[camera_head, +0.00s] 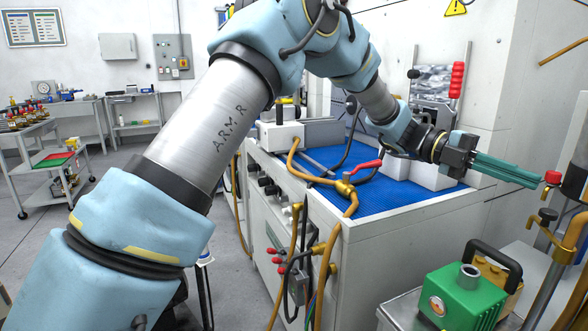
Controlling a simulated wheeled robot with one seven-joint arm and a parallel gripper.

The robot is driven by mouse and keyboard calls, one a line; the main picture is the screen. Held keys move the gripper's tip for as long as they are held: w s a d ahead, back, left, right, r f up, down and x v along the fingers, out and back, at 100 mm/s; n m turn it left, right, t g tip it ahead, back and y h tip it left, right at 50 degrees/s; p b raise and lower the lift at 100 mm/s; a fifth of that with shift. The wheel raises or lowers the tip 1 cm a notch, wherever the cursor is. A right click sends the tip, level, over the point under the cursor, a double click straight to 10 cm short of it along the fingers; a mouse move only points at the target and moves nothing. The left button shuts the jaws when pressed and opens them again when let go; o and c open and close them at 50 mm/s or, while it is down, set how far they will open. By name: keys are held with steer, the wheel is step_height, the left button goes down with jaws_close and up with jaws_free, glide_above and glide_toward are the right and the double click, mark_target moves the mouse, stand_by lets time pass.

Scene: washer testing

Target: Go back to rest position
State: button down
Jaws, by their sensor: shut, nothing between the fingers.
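My arm crosses the view from the lower left, up over the top middle and down to the right.
The workbench (385,245) has a blue mat (420,200), yellow hoses and a red-handled valve (366,165). A red-handled clamp (457,80) stands behind my wrist. A green pump (462,297) is at the lower right. Open floor (50,260) lies at the left.

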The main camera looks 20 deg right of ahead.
steer(key=w+r+n+t+h+p, duration=0.35)
steer(key=w+n+t+h, duration=0.9)
steer(key=w, duration=0.85)
steer(key=w+a+f+n+t+y+p, duration=0.2)
steer(key=w+a+n+t+y, duration=0.55)
steer(key=w+a+n, duration=0.85)
steer(key=w+a+f+n+t+y+p, duration=0.1)
steer(key=a+f+n+y, duration=0.15)
steer(key=a, duration=0.45)
steer(key=w+a+f+n+t+y, duration=0.1)
steer(key=a+n+y, duration=0.15)
steer(key=a, duration=0.55)
steer(key=w+a+f+n+t+y+p, duration=0.1)
steer(key=a+n+t, duration=0.1)
steer(key=a+n, duration=0.35)
steer(key=s+a+f+n+g+y+p, duration=0.1)
steer(key=s+a+f+n+g+y, duration=0.1)
steer(key=s+a, duration=0.7)
steer(key=s+a+f+n+g+y, duration=0.2)
steer(key=s+a+f+n+g, duration=0.1)
steer(key=s+a+n, duration=0.3)
steer(key=s+a+g, duration=0.1)
steer(key=s+a, duration=0.1)
steer(key=a, duration=0.2)
steer(key=shift+s+n+p, duration=0.4)
